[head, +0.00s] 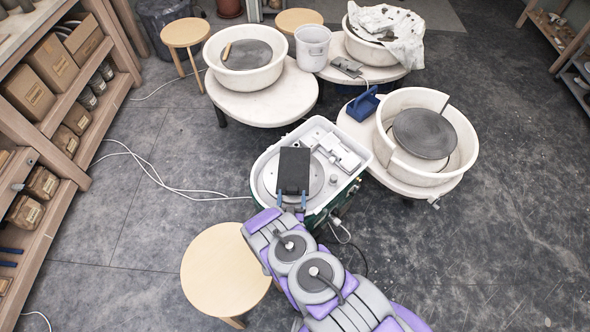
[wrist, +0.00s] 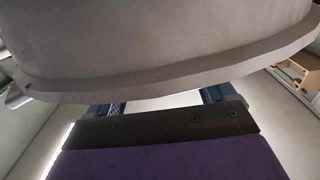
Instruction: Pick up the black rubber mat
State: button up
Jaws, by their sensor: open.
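The black rubber mat (head: 294,168) is a dark rectangle over the round grey wheel head (head: 268,178) of the nearest pottery wheel. My gripper (head: 291,196) reaches in from below, its two blue fingers apart at the mat's near edge. I cannot tell whether they touch the mat. In the wrist view my gripper (wrist: 163,98) shows spread fingers, their tips hidden behind a large grey curved rim. I cannot make out the mat there.
The wheel's white tray (head: 263,157) surrounds the wheel head and holds a pale block (head: 340,150). A wooden stool (head: 225,268) stands close at the near left. Other wheels with white basins (head: 250,78) stand behind and right. White cables (head: 150,175) cross the floor at left.

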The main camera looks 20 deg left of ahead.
jog(key=shift+d, duration=0.15)
jog(key=shift+c, duration=1.3)
jog(key=shift+s, duration=0.1)
jog(key=c, duration=1)
jog(key=shift+r, duration=0.1)
jog(key=shift+r+p, duration=0.4)
jog(key=shift+r, duration=0.2)
notch_tip(320, 180, up, 2)
jog(key=shift+r+p, duration=0.2)
jog(key=shift+p, duration=0.4)
jog(key=shift+d+r+v, duration=0.1)
jog(key=shift+r+v, duration=0.1)
jog(key=shift+v, duration=2.45)
jog(key=shift+d+r+v, duration=0.15)
jog(key=shift+r+v, duration=0.05)
jog(key=shift+v, duration=2.45)
jog(key=shift+d+r+v, duration=0.1)
jog(key=shift+r+v, duration=0.05)
jog(key=shift+v, duration=2.55)
